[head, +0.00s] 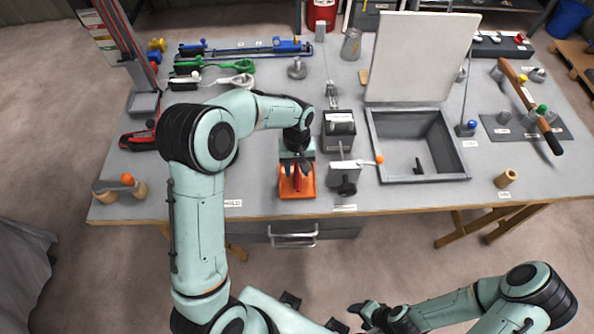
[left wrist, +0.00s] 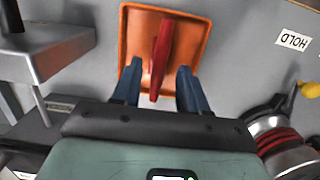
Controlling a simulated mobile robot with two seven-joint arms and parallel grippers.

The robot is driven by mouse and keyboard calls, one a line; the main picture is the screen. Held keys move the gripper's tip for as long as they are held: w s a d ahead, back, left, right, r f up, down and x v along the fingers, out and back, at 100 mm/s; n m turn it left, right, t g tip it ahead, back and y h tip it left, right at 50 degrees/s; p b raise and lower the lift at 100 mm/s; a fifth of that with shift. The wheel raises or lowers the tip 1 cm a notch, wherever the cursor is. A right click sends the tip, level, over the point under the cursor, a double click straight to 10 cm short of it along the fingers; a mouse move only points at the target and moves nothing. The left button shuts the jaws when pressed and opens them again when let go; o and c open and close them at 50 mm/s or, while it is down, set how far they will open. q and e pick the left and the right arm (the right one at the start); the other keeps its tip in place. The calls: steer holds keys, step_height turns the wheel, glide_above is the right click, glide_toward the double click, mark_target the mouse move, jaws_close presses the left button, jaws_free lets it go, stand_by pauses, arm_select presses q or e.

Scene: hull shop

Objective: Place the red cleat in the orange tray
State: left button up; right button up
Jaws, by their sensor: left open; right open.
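The orange tray (head: 297,194) lies on the bench near its front edge. It also shows at the top of the left wrist view (left wrist: 133,45). The red cleat (head: 297,183) is over the tray's floor and appears to lie in it. In the left wrist view the cleat (left wrist: 162,50) is a long red bar within the tray's outline. My left gripper (head: 296,170) is open above the tray, its blue fingers on either side of the cleat's near end with gaps showing. My right gripper (head: 362,312) is open and empty, low in front of the bench.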

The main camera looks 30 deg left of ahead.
mark_target(297, 170)
arm_select(q)
step_height(297, 170, up, 10)
steer(key=w, duration=0.1)
steer(key=shift+a+p, duration=0.3)
steer(key=shift+p, duration=0.15)
